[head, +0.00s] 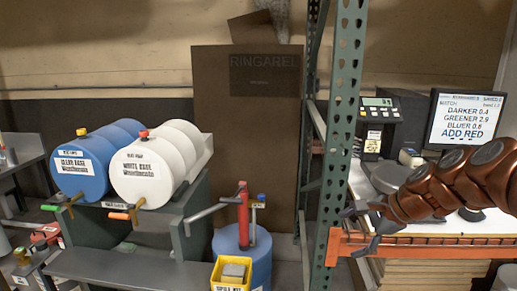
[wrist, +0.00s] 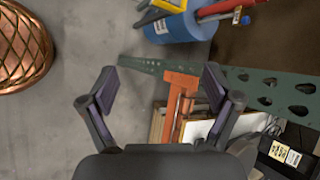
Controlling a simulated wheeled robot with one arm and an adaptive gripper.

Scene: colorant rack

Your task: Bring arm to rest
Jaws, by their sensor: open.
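My copper-coloured arm (head: 455,185) reaches in from the right edge of the head view, in front of the bench with the screen. My gripper (head: 362,230) is at its left end, beside the green rack post (head: 345,130) and near the orange beam (head: 430,243). In the wrist view my gripper (wrist: 160,88) has its two dark fingers spread wide, with nothing between them. The orange beam (wrist: 178,105) and the green post (wrist: 270,88) show beyond the fingers, farther from the camera. I cannot tell the exact gap between the gripper and the post.
A blue drum (head: 85,172) and a white drum (head: 143,172) lie on a stand at left. A blue barrel (head: 236,258) with a red pump (head: 243,215) and a yellow spill kit box (head: 230,275) stand left of the post. A screen (head: 466,118) and scale display (head: 377,110) are behind my arm.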

